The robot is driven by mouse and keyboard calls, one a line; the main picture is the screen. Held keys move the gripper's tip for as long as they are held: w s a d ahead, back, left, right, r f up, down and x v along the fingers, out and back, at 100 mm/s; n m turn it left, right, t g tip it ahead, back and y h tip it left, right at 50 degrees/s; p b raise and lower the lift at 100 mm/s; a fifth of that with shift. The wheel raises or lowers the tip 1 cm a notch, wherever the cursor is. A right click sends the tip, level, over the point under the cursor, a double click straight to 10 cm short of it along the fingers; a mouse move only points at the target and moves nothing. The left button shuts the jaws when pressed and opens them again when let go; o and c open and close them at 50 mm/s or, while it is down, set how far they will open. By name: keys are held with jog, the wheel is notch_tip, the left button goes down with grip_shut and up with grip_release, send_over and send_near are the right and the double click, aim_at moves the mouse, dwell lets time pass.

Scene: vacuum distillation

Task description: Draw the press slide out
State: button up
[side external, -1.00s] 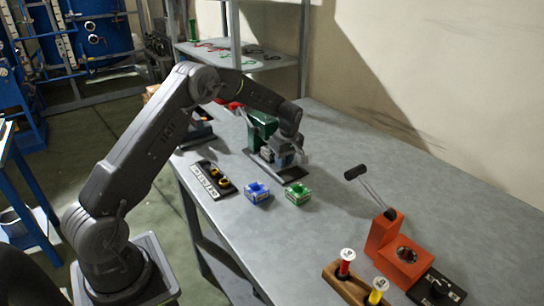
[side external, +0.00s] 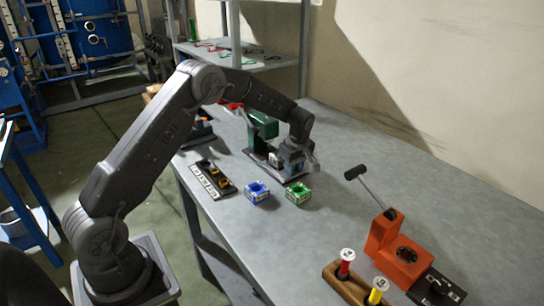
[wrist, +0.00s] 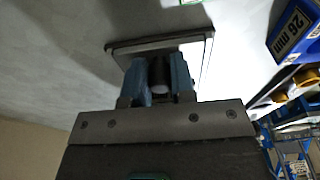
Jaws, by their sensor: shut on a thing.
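The green press (side external: 264,124) stands on a dark base at the back left of the table. My gripper (side external: 292,167) is low at its right side, over the base. In the wrist view my gripper (wrist: 160,82) has its blue fingers closed around a dark, rounded knob (wrist: 159,73). A flat grey plate with a dark edge (wrist: 158,44) lies just beyond the fingertips; I cannot tell whether it is the slide or the base. A small pale part (side external: 273,159) shows between the press and my gripper. My gripper hides most of the slide.
A blue block (side external: 257,192) and a green block (side external: 298,192) stand in front of the press. A red-orange lever press (side external: 398,255) and a wooden rack (side external: 347,284) stand at front right. The middle right is clear.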

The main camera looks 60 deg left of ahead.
jog(key=shift+d, duration=1.55)
jog(key=o, duration=0.8)
jog(key=shift+r, duration=0.1)
notch_tip(320, 180, up, 7)
dwell(0.9)
